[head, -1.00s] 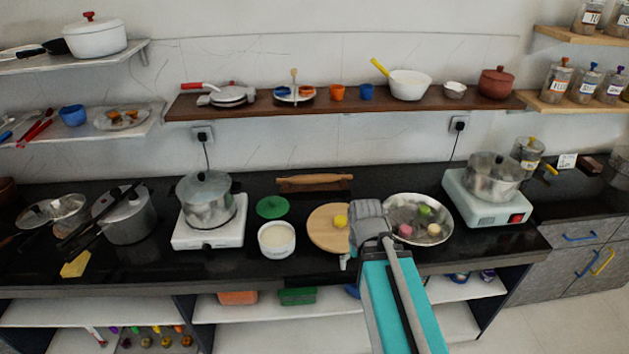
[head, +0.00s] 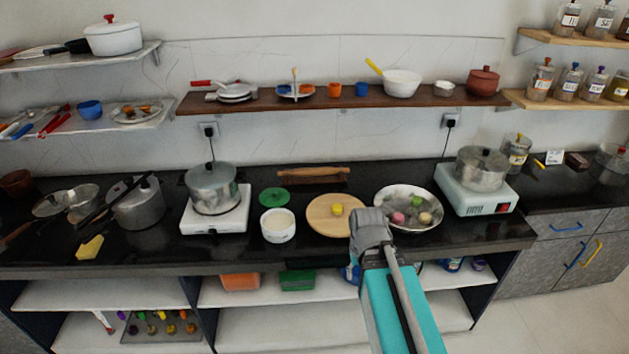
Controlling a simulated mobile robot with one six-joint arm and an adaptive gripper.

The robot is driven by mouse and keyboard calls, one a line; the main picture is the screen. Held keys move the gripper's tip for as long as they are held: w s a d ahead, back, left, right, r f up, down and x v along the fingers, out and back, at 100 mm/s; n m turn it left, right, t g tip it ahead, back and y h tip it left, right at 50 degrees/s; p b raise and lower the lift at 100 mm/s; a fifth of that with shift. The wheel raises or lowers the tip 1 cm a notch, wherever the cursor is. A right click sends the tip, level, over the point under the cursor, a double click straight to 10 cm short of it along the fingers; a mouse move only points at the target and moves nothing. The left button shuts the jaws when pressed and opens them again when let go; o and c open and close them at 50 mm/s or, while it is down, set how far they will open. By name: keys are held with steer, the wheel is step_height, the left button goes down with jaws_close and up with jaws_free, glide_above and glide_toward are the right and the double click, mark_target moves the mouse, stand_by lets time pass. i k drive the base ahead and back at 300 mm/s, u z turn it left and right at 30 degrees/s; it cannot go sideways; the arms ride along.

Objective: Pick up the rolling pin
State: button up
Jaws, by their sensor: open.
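The rolling pin (head: 313,172) is a brown wooden rod lying left to right at the back of the black counter, near the wall. A dark brown strip shows just below it, too small to make out. My gripper (head: 356,270) is at the counter's front edge, in front of and to the right of the rolling pin and well apart from it. Its fingertips are partly hidden by my own arm. It is open and I see nothing in it.
A round wooden board (head: 318,225) with a yellow ball (head: 337,210), a white bowl (head: 278,238) and a green lid (head: 274,197) lie in front of the pin. A steel plate (head: 432,222) is to the right. A pot (head: 212,198) stands on a stove at left. A shelf (head: 340,102) hangs above.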

mark_target(318, 171)
steer(key=k, duration=0.95)
steer(key=u, duration=0.15)
steer(key=i, duration=0.35)
steer(key=u, duration=0.55)
steer(key=i, duration=2.25)
steer(key=z, duration=0.7)
